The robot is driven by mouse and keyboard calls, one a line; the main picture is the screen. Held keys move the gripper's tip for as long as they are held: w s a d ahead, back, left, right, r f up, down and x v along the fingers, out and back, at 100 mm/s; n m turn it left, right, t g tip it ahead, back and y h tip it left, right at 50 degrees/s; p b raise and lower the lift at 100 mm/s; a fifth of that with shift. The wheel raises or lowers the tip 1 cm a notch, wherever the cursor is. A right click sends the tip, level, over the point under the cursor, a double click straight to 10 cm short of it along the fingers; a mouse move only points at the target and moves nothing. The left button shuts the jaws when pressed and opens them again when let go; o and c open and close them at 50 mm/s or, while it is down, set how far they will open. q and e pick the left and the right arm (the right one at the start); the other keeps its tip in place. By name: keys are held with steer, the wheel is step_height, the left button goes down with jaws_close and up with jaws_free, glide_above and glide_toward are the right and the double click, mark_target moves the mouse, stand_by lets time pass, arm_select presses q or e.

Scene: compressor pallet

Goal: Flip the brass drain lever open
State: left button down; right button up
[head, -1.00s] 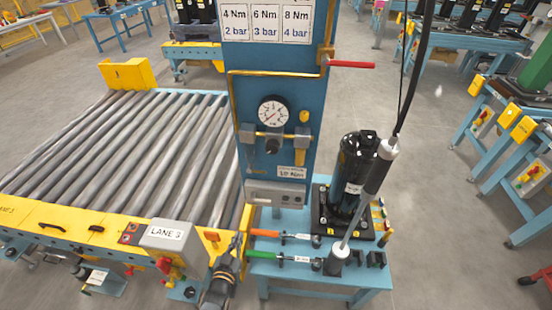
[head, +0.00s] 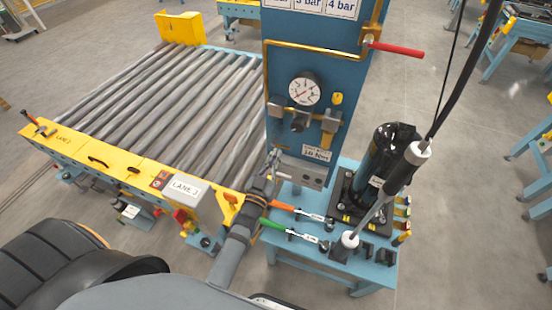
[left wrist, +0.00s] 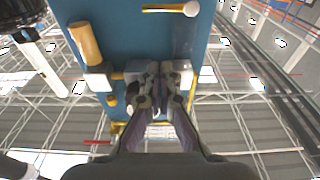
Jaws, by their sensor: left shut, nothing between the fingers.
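My left gripper (head: 274,156) is shut and empty, in front of the lower left part of the blue panel (head: 335,70), below the pressure gauge (head: 304,89). The left wrist view looks up along the panel, with my left gripper (left wrist: 164,70) shut at the middle. A brass-coloured bar (left wrist: 165,9) with a pale round end lies across the panel near the top of that view. It looks like the drain lever, apart from the fingertips. A brass cylinder (head: 331,120) hangs beside the gauge fittings. My right gripper is not seen.
A grey box (head: 300,173) sits under the panel, close to my gripper. Orange (head: 284,206) and green-handled (head: 276,226) tools lie on the blue bench. A black hanging tool (head: 402,172) stands to the right. A roller conveyor (head: 150,105) is at left.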

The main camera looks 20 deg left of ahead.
arm_select(q)
steer(key=b, duration=0.2)
glide_above(282, 147)
steer(key=f+b, duration=0.1)
steer(key=s+f+b, duration=0.1)
steer(key=b, duration=0.1)
steer(key=shift+s+d+f, duration=0.2)
steer(key=shift+d+f, duration=0.05)
steer(key=shift+d, duration=0.05)
steer(key=shift+s+f+b, duration=0.2)
steer(key=shift+f+b, duration=0.05)
steer(key=shift+b, duration=0.15)
